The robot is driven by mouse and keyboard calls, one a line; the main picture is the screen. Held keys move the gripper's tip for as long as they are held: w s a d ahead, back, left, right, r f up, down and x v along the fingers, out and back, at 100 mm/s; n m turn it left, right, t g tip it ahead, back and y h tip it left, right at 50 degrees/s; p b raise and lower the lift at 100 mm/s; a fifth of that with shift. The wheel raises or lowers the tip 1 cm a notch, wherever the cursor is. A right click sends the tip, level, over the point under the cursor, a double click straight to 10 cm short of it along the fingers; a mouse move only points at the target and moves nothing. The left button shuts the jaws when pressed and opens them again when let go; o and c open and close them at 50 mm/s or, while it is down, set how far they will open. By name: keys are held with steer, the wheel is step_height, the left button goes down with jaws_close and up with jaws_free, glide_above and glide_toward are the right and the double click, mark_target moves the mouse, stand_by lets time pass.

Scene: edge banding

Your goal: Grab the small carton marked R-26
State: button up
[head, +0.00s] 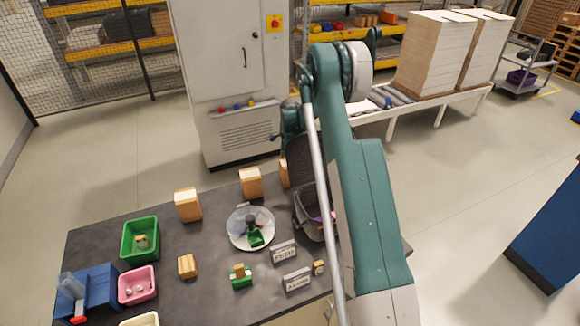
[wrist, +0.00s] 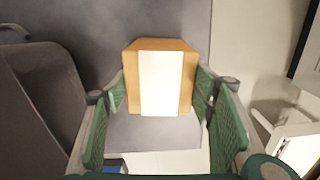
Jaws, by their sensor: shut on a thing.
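My gripper (wrist: 160,92) is shut on a small tan carton with a white band (wrist: 161,75). Its green ribbed fingers press on the carton's left and right sides in the wrist view. No marking is legible on it, so I cannot confirm R-26. In the head view, a partly hidden carton (head: 284,173) at the table's back edge, beside my arm, appears to be this one. Two similar cartons stand upright at the back of the table, one in the middle (head: 251,183) and one further left (head: 188,205); their markings are unreadable.
A dark grey bin (wrist: 38,95) stands close left of the held carton. On the table (head: 215,285) are a round clear-and-white dish (head: 238,238), a green bin (head: 127,243), a pink bin (head: 150,286), printed sign blocks (head: 284,252) and small blocks. A grey cabinet (head: 225,80) stands behind.

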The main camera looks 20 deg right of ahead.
steer(key=shift+r+b, duration=0.6)
steer(key=shift+r, duration=4.25)
